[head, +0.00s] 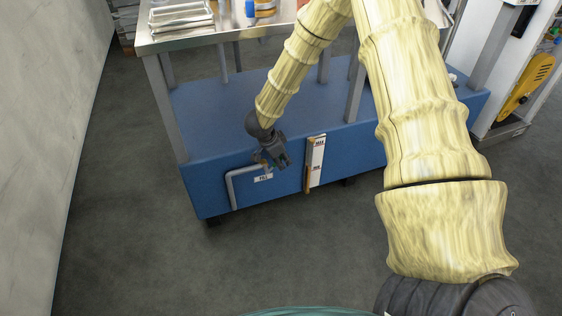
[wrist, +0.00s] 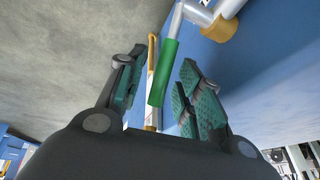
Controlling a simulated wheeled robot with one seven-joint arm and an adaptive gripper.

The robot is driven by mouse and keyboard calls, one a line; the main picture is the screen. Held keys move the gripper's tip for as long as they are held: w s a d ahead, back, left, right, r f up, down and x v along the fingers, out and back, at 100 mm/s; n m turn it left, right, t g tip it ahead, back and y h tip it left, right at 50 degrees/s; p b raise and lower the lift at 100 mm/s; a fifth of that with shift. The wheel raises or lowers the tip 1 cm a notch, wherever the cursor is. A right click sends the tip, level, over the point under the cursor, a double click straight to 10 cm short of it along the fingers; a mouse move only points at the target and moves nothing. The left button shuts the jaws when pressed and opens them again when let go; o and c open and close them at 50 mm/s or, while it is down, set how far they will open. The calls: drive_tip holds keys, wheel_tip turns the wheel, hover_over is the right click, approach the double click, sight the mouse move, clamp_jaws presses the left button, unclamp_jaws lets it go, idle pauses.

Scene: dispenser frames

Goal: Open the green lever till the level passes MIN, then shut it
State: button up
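The green lever (wrist: 163,75) shows in the wrist view as a long green grip on a pale metal stem. It lies between the two fingers of my gripper (wrist: 162,65), with gaps visible on both sides. My gripper is open around it. In the head view my gripper (head: 276,158) is at the front face of the blue tank and hides most of the lever. The level gauge (head: 318,160) is a white strip with MAX near the top, a lower mark and an amber tube on its left edge. The exact liquid level is too small to read.
A grey bent pipe (head: 231,188) and a small white label (head: 263,178) are on the tank's front, left of the gauge. A metal table (head: 185,42) with trays stands above the blue base (head: 205,110). The floor in front is clear.

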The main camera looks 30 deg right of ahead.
drive_tip(key=shift+f, duration=0.15)
drive_tip(key=shift+c, duration=0.3)
clamp_jaws()
drive_tip(key=shift+p, duration=0.3)
